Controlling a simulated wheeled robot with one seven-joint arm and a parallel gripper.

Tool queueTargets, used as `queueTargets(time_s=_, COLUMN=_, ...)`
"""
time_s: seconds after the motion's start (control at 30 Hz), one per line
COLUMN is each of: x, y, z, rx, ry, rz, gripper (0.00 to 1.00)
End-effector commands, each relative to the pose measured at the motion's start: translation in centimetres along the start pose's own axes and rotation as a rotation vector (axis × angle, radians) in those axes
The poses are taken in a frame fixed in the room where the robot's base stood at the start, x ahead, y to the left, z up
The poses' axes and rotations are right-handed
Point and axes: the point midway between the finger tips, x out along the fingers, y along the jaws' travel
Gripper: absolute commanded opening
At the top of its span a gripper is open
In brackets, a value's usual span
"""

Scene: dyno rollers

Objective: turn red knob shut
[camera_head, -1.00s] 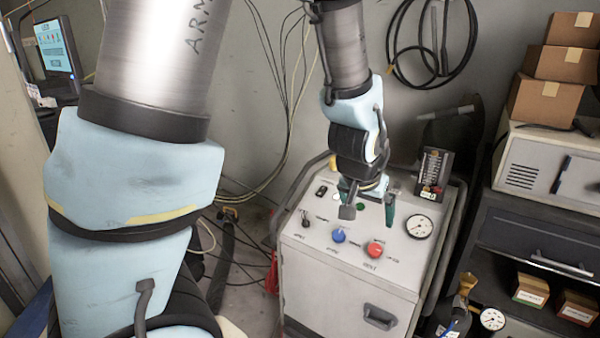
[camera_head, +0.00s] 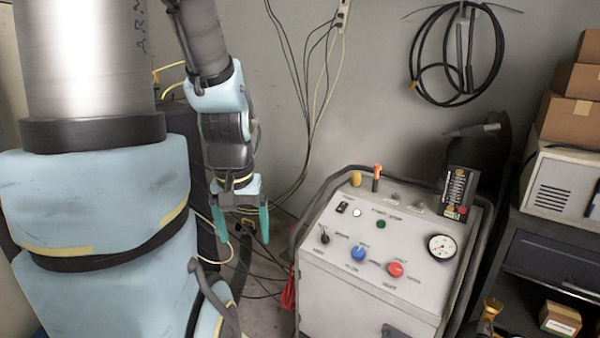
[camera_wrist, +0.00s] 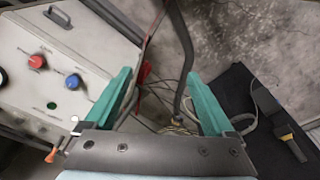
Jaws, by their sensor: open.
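The red knob (camera_head: 396,269) is on the sloped top panel of a grey cabinet (camera_head: 365,310), right of a blue knob (camera_head: 358,253). In the wrist view the red knob (camera_wrist: 37,61) is at the upper left, with the blue knob (camera_wrist: 73,81) near it. My gripper (camera_head: 243,230) is to the left of the cabinet, well apart from the red knob. Its two green fingers are spread and empty in the wrist view (camera_wrist: 160,92), over floor and cables. The red knob's marking is too small to read.
A pressure gauge (camera_head: 441,247) and a black switch (camera_head: 324,236) share the panel. An orange-topped lever (camera_head: 376,177) stands at its back edge. A dark tube rail frames the cabinet. Cables hang on the wall behind. Cardboard boxes (camera_head: 567,121) stand at right.

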Motion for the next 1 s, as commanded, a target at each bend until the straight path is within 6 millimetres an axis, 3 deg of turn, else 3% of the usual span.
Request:
queueTargets(time_s=0.1, x=0.0, y=0.0, z=0.0, rx=0.000, ry=-0.001, rz=0.000, gripper=0.76)
queueTargets(time_s=0.2, x=0.5, y=0.6, z=-0.4, rx=0.023, ry=0.005, rz=0.004, gripper=0.76)
queueTargets(time_s=0.37, x=2.6, y=4.5, z=-2.7, rx=0.146, ry=0.040, rz=0.030, gripper=0.76)
queueTargets(time_s=0.5, x=4.8, y=10.2, z=-5.1, rx=0.310, ry=0.087, rz=0.063, gripper=0.76)
queueTargets(time_s=0.67, x=7.0, y=17.7, z=-6.7, rx=0.496, ry=0.146, rz=0.099, gripper=0.76)
queueTargets(time_s=0.8, x=8.5, y=24.4, z=-6.8, rx=0.649, ry=0.196, rz=0.129, gripper=0.76)
queueTargets(time_s=0.9, x=9.0, y=28.2, z=-6.3, rx=0.735, ry=0.226, rz=0.146, gripper=0.76)
queueTargets(time_s=1.0, x=9.3, y=30.8, z=-5.9, rx=0.793, ry=0.247, rz=0.157, gripper=0.76)
